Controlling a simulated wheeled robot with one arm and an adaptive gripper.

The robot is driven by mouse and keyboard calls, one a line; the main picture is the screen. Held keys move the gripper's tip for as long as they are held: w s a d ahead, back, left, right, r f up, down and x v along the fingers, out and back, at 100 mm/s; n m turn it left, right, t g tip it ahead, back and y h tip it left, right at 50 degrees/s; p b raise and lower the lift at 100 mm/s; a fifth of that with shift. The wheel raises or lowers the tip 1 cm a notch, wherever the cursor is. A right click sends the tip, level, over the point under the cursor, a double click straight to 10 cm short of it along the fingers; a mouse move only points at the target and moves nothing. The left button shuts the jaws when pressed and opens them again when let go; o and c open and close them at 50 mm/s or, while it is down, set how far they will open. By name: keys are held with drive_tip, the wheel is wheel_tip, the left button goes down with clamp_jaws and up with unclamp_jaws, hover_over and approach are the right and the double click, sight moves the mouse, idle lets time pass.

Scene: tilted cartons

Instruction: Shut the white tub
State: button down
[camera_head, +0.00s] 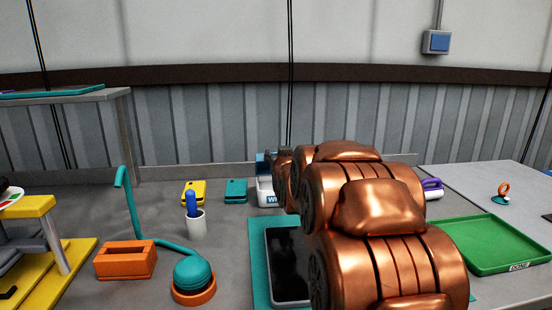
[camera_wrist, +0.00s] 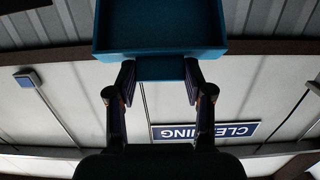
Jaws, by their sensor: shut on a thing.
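The white tub (camera_head: 264,195) stands at the back of the bench in the head view, its label starting with "W". My copper arm hides its right side. A teal lid-like piece (camera_head: 262,158) shows at the top of the tub. In the wrist view, my gripper (camera_wrist: 160,69) is shut on the narrow tab of a broad teal piece (camera_wrist: 160,30), which looks like the tub's lid. The fingers press the tab from both sides. In the head view my fingertips are hidden behind the arm. The lid's exact angle on the tub cannot be told.
A yellow box (camera_head: 193,193) and a teal box (camera_head: 236,191) lie left of the tub. A white cup (camera_head: 196,225), orange block (camera_head: 125,260) and teal lamp (camera_head: 193,274) stand nearer. A dark tablet (camera_head: 287,265) lies below the arm. A green tray (camera_head: 495,244) is right.

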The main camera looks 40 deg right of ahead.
drive_tip(key=shift+s+a+f+b, duration=0.25)
drive_tip(key=shift+s+f+b, duration=0.25)
drive_tip(key=shift+f, duration=0.35)
drive_tip(key=shift+s+a+f+b, duration=0.3)
drive_tip(key=shift+s+f+b, duration=0.15)
drive_tip(key=shift+f+b, duration=0.3)
drive_tip(key=shift+s+a+f+b, duration=0.25)
drive_tip(key=shift+s+f+b, duration=0.2)
drive_tip(key=shift+f, duration=0.45)
drive_tip(key=shift+c, duration=2.2)
unclamp_jaws()
drive_tip(key=shift+r, duration=0.15)
drive_tip(key=v, duration=1.2)
